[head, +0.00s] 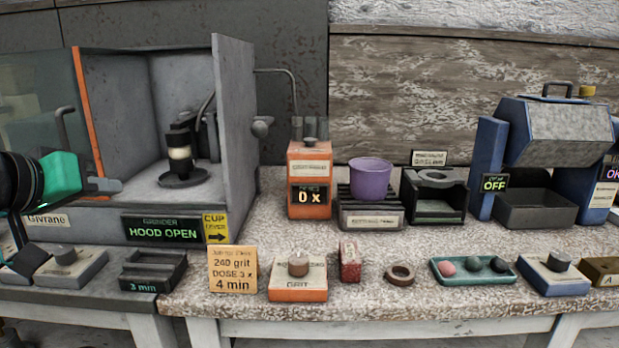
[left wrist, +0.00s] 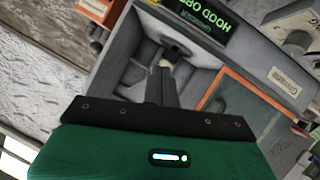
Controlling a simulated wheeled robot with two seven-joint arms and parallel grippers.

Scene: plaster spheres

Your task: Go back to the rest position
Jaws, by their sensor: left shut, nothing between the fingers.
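My left gripper (head: 112,186) comes in from the left edge in the head view, in front of the open grinder hood (head: 232,140). Its fingers are together with nothing between them. In the left wrist view the shut fingers (left wrist: 163,82) point at the hood's inside. The hood's display (head: 165,232) reads HOOD OPEN, and a dark grinder fitting with a pale band (head: 180,153) stands inside, apart from the gripper. My right gripper is not in view.
The open hood door stands to the right of my left gripper. An orange dispenser (head: 309,180), a purple cup (head: 371,181) on a slatted stand, and a blue machine (head: 553,130) showing OFF stand further right. A green tray (head: 474,279) with several balls lies at the front.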

